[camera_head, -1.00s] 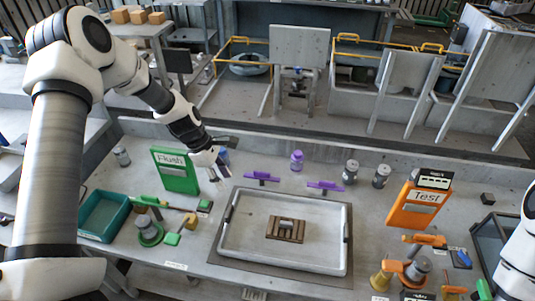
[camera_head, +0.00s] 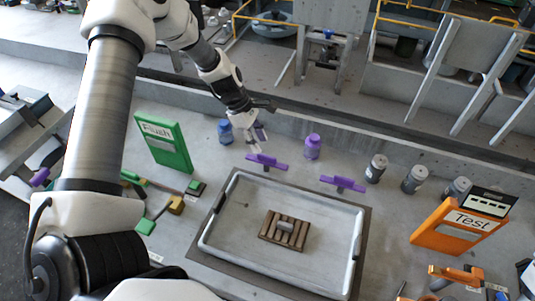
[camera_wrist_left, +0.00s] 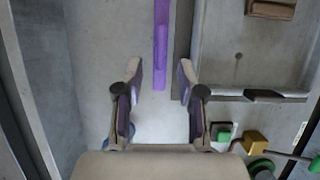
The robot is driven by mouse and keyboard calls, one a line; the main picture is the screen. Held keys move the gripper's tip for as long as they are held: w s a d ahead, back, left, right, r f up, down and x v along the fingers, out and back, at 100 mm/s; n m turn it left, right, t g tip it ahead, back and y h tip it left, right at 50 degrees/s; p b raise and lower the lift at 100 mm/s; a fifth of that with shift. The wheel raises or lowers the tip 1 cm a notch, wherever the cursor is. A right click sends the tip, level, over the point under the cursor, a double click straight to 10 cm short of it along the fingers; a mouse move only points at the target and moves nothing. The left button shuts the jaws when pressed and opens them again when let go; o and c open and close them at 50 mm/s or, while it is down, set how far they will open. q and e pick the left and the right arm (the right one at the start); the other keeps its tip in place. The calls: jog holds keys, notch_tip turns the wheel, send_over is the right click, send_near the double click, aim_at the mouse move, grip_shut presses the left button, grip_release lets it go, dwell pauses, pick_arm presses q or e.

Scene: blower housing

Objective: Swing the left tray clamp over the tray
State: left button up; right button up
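The left tray clamp (camera_head: 266,161) is a purple bar on a small mount at the back edge of the tray (camera_head: 209,216), left of a second purple clamp (camera_head: 343,184). My left gripper (camera_head: 249,143) is open and empty just behind and left of the left clamp. In the left wrist view, the clamp's purple bar (camera_wrist_left: 161,40) points in between the two spread fingertips (camera_wrist_left: 160,76), without visible contact. How far the fingers are above it is unclear. The shallow tray holds a brown slatted block (camera_head: 286,231). My right gripper is out of view.
A green "Flush" panel (camera_head: 165,145) stands left of the tray. An orange "Test" panel (camera_head: 457,229) stands at the right. A blue bottle (camera_head: 225,131), a purple bottle (camera_head: 312,146) and several grey jars (camera_head: 376,168) line the back.

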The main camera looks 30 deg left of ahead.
aim_at(266, 156)
pick_arm(q)
jog(key=x, duration=0.6)
jog(key=shift+f+b, duration=0.15)
jog(key=shift+b, duration=0.2)
grip_shut()
